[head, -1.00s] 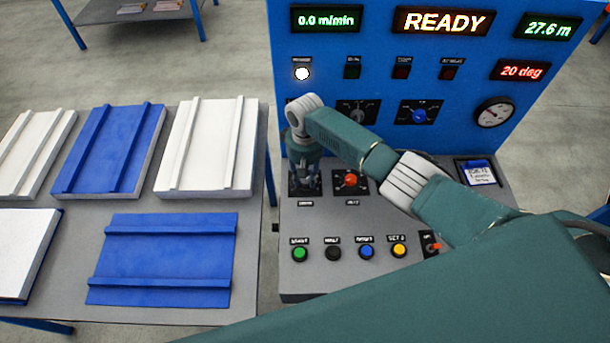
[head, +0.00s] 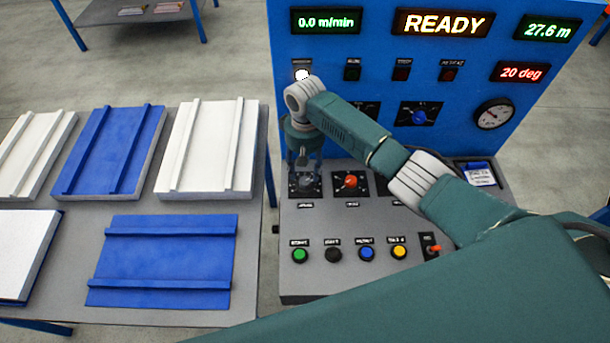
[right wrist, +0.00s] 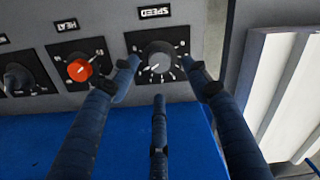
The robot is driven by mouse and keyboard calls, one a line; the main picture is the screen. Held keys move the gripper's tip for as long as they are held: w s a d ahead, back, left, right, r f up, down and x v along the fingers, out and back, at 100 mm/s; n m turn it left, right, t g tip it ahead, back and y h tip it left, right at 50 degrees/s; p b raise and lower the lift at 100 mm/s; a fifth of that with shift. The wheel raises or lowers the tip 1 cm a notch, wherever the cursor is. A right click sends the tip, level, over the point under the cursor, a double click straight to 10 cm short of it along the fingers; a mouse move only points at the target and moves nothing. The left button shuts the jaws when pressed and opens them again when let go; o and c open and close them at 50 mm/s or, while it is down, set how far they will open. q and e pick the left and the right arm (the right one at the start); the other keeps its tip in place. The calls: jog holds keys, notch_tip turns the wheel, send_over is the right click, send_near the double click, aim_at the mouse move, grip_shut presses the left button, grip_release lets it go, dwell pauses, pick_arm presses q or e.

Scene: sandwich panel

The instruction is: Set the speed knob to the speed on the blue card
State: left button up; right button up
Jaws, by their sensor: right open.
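The speed knob (right wrist: 160,62) is a grey round knob on a black dial plate labelled SPEED. In the head view the knob (head: 305,183) is partly hidden by my right gripper (head: 303,166). In the right wrist view the right gripper (right wrist: 162,72) is open, with two fingertips on either side of the knob and a third finger below it; I cannot tell whether they touch it. The card (head: 480,175), white and blue, lies at the panel's right side; its writing is too small to read. My left gripper is out of view.
The red heat knob (head: 351,181) sits right of the speed knob. Several coloured buttons, such as the green one (head: 299,254), line the front. The blue upright panel (head: 380,60) shows READY and 0.0 m/min. A table (head: 160,316) with panels stands left.

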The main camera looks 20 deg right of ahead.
aim_at(305, 181)
notch_tip(305, 181, up, 7)
jog(key=shift+f, duration=0.2)
dwell(0.6)
